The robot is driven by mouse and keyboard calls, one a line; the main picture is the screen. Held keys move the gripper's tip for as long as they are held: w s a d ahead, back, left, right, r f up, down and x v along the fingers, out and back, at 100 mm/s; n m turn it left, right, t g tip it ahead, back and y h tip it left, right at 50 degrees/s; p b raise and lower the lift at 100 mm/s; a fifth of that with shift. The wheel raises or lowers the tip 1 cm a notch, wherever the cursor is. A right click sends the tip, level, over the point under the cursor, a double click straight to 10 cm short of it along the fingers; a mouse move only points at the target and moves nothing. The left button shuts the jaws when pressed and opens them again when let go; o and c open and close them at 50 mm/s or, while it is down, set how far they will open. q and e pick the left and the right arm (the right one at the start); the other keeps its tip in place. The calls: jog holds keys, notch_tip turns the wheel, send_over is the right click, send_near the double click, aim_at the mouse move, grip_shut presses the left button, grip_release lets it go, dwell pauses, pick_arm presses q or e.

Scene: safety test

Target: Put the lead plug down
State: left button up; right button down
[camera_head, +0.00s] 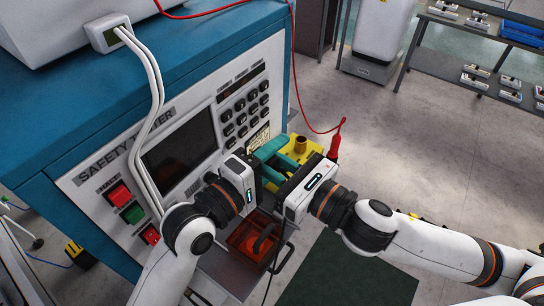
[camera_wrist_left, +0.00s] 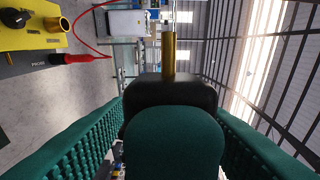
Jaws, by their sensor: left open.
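My left gripper (camera_head: 271,162) has teal fingers and is open beside the tester's front. In the left wrist view, a black block with a brass pin (camera_wrist_left: 168,54), apparently the lead plug, shows between its spread ridged fingers. A smooth teal rounded piece (camera_wrist_left: 174,145) is in front of the block; I cannot tell whether it belongs to the plug or to my other gripper. My right gripper (camera_head: 285,180) is close to the left one from the right; its fingertips are not clear. The plug is not distinct in the head view.
The blue safety tester (camera_head: 200,66) with screen and keypad fills the left. A yellow box (camera_head: 314,149) with a brass post is behind the grippers, a red plug (camera_head: 335,143) at its side. Grey floor (camera_head: 430,155) is open at right.

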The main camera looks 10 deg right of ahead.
pick_arm(q)
jog(key=c, duration=1.1)
jog(key=shift+o, duration=0.2)
pick_arm(e)
jog(key=c, duration=1.1)
grip_release()
jog(key=shift+c, duration=0.2)
pick_arm(q)
jog(key=shift+f, duration=0.15)
